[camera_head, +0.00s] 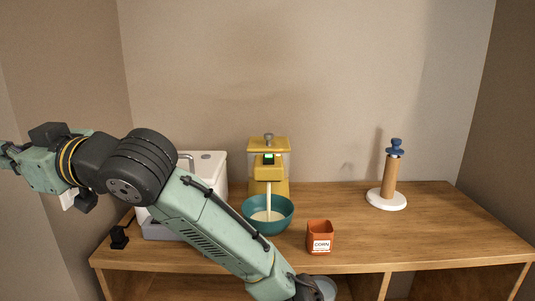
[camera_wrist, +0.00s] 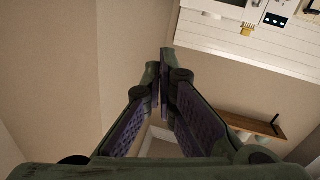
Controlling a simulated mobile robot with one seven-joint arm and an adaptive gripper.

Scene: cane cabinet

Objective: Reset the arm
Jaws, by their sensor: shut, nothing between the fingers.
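My gripper (camera_wrist: 160,80) is shut and empty in the wrist view, with its two fingers meeting at the tips. In the head view my gripper (camera_head: 8,156) is at the far left edge, partly out of the picture. My arm bends up from the bottom middle and then reaches left, above the left end of the wooden cabinet top (camera_head: 445,225). The gripper is up in the air, apart from everything on the cabinet.
A yellow dispenser (camera_head: 281,188) stands behind a teal bowl (camera_head: 255,225) with pale contents. An orange CORN container (camera_head: 320,240) is at the front. A paper-towel-like holder (camera_head: 391,175) stands right. A white box (camera_head: 211,166) is partly hidden behind my arm. The right top has free room.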

